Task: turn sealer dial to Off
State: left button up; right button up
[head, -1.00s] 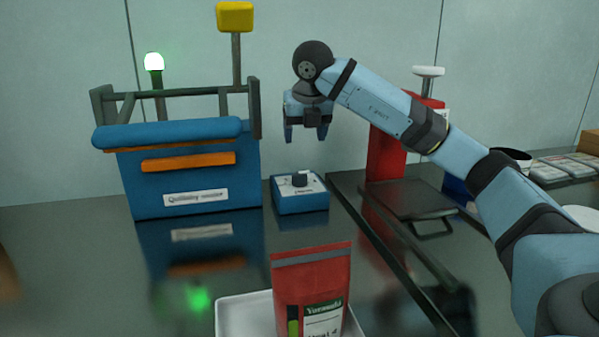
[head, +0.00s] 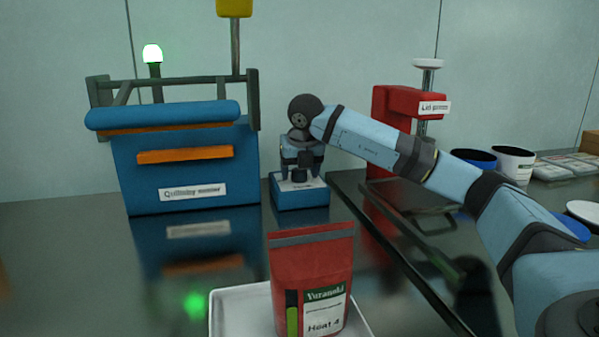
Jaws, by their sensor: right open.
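The dial (head: 299,175) is a dark knob on top of a small blue control box (head: 301,196) that stands right of the sealer. The sealer (head: 190,172) is a blue machine with an orange strip, a blue padded bar and a lit green lamp (head: 152,55). My right gripper (head: 301,172) is open and points down at the knob, its fingers around or just above it. I cannot tell whether they touch the knob. The markings on the box top are too small to read. My left gripper is not in view.
A red pouch (head: 311,275) stands in a white tray (head: 240,310) in front. A red press (head: 408,104) stands behind my right arm. Blue and white bowls (head: 512,164) are at the right. The dark counter left of the tray is clear.

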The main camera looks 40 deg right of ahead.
jog(key=c, duration=0.9)
